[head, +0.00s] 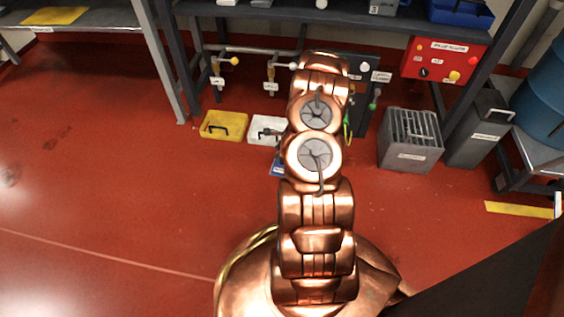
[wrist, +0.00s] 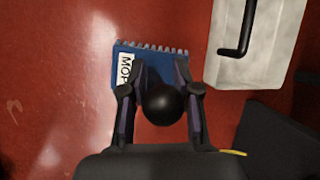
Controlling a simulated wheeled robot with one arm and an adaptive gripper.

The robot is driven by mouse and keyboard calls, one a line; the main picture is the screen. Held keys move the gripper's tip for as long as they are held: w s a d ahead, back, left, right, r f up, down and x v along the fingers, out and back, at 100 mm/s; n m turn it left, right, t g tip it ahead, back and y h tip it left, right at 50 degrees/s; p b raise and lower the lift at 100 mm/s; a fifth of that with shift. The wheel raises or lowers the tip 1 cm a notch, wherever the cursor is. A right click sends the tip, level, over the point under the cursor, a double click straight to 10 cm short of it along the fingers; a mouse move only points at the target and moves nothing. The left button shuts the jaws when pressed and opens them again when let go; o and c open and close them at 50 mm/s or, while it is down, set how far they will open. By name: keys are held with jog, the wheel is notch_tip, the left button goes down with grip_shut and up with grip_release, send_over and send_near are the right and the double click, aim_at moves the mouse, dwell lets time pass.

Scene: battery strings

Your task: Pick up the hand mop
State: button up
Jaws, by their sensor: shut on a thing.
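The hand mop (wrist: 152,60) is blue, with a ridged far edge, a white label reading MOP and a round black knob. In the wrist view my gripper (wrist: 163,80) has its two fingers closed on either side of the black knob, above the blue head. In the head view a small blue part of the hand mop (head: 276,170) shows left of my arm, low near the red floor. The gripper itself is hidden behind my arm there. I cannot tell whether the mop touches the floor.
A white case (head: 264,130) with a black handle lies close to the mop, and a yellow case (head: 223,126) lies left of it. A grey slotted bin (head: 411,140) stands to the right. A workbench with valves is behind. The red floor at left is clear.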

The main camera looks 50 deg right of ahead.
grip_shut()
dwell(0.3)
notch_tip(320, 180, up, 4)
jog(key=p, duration=0.2)
jog(key=shift+f+p, duration=0.1)
jog(key=shift+p, duration=0.25)
jog(key=s+a+r+p, duration=0.1)
jog(key=s+p, duration=0.3)
jog(key=s, duration=1.2)
jog(key=shift+a, duration=0.5)
jog(key=shift+r, duration=0.1)
jog(key=shift+o, duration=0.4)
grip_release()
grip_shut()
jog(key=shift+w, duration=0.15)
